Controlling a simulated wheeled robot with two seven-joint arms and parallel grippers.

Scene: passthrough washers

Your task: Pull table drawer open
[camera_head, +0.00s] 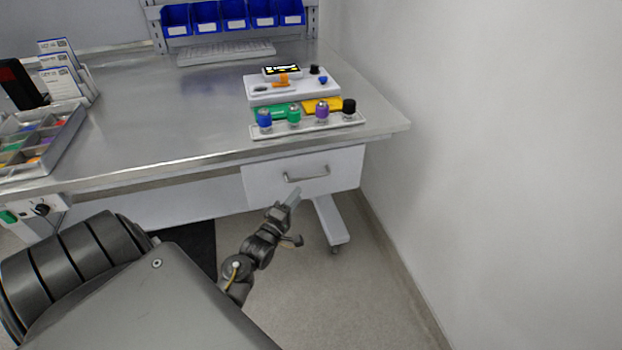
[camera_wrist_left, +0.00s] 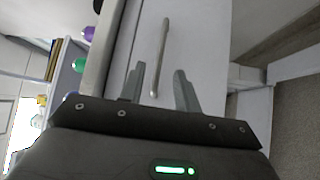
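The table drawer (camera_head: 261,187) is a white front under the right end of the metal-topped table and looks shut. Its metal bar handle (camera_head: 306,174) runs across the front. My left gripper (camera_head: 294,197) is just below and in front of the handle in the head view. In the left wrist view my left gripper (camera_wrist_left: 157,83) is open, its two fingers apart. The handle (camera_wrist_left: 161,58) shows between and beyond the fingertips, with the drawer front (camera_wrist_left: 203,40) behind it. I cannot tell that either finger touches it. My right gripper is not in view.
The table (camera_head: 160,125) carries a tray of coloured knobs (camera_head: 308,125), a white device (camera_head: 292,86), a parts box (camera_head: 40,140) and a keyboard (camera_head: 226,53). A table leg (camera_head: 331,222) stands below the drawer. A wall (camera_head: 500,150) is close on the right.

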